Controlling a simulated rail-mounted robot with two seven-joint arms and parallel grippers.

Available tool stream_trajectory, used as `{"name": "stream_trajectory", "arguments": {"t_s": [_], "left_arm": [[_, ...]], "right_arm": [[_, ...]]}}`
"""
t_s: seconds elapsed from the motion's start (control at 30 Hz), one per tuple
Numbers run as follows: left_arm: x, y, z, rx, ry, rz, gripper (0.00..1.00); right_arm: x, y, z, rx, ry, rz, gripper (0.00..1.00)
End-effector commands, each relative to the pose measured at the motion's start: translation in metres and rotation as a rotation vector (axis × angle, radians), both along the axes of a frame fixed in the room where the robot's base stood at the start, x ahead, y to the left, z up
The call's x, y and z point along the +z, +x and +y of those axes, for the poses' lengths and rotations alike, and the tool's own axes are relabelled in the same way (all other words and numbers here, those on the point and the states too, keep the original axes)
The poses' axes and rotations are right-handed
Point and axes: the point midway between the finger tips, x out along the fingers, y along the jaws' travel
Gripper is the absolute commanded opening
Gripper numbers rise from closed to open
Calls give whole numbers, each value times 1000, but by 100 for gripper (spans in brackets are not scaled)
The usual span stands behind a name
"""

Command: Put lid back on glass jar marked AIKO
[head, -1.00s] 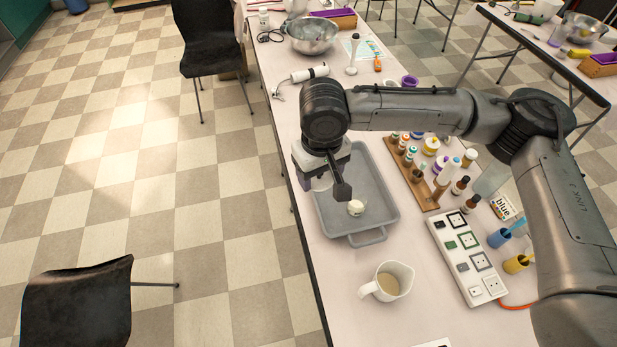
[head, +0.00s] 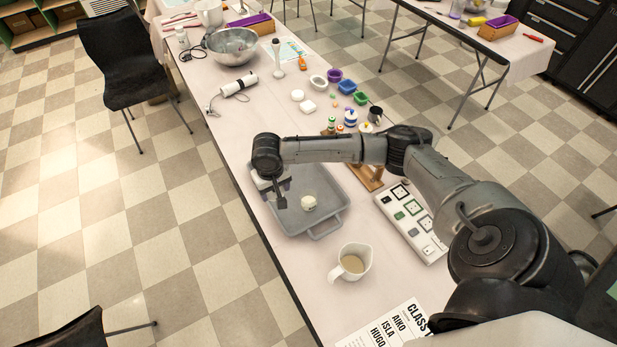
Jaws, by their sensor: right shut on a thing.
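My right gripper (head: 281,198) hangs above the left part of a grey tray (head: 325,229). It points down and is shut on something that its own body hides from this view. A small cream-white round thing (head: 309,203) sits in the tray just right of the gripper, apart from it in the picture. I cannot tell whether it is a jar or a lid, and no name can be read on it. No glass jar marked AIKO can be made out. My left gripper is not in view.
A cup of beige liquid (head: 352,262) stands in front of the tray.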

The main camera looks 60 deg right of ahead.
Motion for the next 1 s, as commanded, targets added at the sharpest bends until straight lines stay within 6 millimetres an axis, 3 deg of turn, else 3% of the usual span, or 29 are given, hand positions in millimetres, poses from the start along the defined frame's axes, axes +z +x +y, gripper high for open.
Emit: {"name": "stream_trajectory", "arguments": {"t_s": [0.03,0.2,0.4,0.73,1.0], "left_arm": [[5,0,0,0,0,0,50],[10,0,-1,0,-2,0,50],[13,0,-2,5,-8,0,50],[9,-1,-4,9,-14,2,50],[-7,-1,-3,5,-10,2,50]], "right_arm": [[-9,-11,-17,-31,-1,8,41],[-31,-34,-59,-101,-1,5,41],[-42,-52,-89,-144,0,2,41],[-50,-59,-100,-158,2,0,41],[-62,-59,-100,-157,3,-1,41]]}}
